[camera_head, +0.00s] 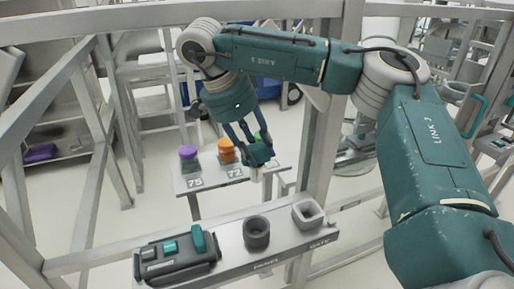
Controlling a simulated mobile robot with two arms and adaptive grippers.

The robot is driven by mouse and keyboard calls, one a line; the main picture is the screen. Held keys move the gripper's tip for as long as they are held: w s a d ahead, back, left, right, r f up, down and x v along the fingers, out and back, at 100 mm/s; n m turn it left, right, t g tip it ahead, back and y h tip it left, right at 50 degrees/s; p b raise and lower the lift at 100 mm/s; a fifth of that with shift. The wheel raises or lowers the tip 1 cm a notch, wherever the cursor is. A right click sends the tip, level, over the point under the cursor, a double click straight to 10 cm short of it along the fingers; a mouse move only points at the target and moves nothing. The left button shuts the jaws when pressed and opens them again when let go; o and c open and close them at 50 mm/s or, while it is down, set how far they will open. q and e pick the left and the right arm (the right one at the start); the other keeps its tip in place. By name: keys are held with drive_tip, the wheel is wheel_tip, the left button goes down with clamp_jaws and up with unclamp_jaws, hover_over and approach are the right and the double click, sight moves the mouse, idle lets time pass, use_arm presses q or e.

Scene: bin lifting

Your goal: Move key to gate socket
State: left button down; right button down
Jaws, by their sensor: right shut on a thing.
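My right gripper (259,154) reaches down over the right end of a small labelled stand (212,182). It is shut on what looks like a green key (260,136); the fingers hide most of it, and I cannot tell whether it is clear of the stand. A purple key (188,153) stands by label 75 and an orange key (227,150) by label 72. The gate socket (307,214) is a light grey squarish holder on the nearer shelf by the GATE label, apart from my gripper. My left gripper is not in view.
A dark round socket (257,232) by the PANEL label and a dark case (178,258) with a green handle share the nearer shelf (285,250). A metal post (327,120) and rails frame the area. A gap separates stand and shelf.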

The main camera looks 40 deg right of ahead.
drive_tip(key=shift+r+p, duration=1.5)
drive_tip(key=shift+r, duration=0.1)
